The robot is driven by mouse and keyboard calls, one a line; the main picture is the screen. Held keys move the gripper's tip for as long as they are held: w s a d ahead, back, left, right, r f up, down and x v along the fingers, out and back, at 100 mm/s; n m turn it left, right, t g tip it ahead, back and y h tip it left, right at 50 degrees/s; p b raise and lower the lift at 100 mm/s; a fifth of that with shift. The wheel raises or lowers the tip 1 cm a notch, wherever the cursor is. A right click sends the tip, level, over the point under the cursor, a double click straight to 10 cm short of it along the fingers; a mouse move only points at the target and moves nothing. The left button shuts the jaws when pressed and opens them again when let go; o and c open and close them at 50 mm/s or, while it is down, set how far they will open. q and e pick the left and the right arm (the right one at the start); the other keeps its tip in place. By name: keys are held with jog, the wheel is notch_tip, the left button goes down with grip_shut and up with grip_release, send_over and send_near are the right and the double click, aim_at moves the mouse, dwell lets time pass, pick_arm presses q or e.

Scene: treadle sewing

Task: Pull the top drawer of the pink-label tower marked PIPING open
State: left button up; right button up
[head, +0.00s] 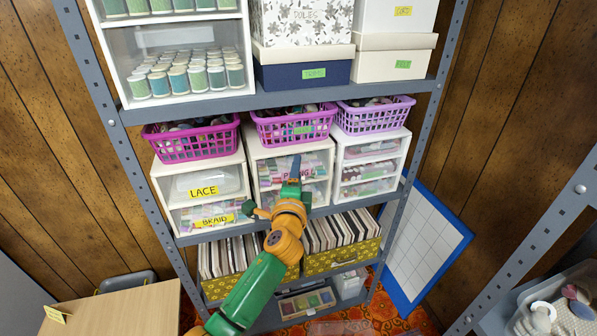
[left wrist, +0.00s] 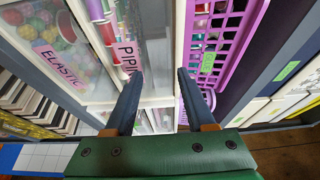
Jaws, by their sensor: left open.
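The middle white drawer tower (head: 247,163) stands on the shelf. Its top drawer carries a pink PIPING label (left wrist: 126,58), partly hidden behind my gripper in the head view. The PIPING drawer (left wrist: 150,45) has a clear front with rolls behind it and looks shut. The lower drawer (left wrist: 78,30) has a pink ELASTIC label (left wrist: 58,62). My left gripper (head: 296,170) is in front of the top drawer. In the left wrist view its two dark fingers (left wrist: 160,84) are apart and empty, one beside the PIPING label, the other by the basket. My right gripper is not in view.
A purple basket (head: 280,130) sits on top of the tower. A LACE and BRAID tower (head: 160,172) stands to the left, a narrow drawer tower (head: 340,150) to the right. Yellow record boxes (head: 340,258) are below. A blue-edged board (head: 425,245) leans at right.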

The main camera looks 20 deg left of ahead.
pick_arm(q)
jog(key=shift+w, duration=0.2)
jog(key=shift+s+r, duration=0.1)
jog(key=shift+c, duration=0.9)
grip_shut()
jog(key=shift+s, duration=0.1)
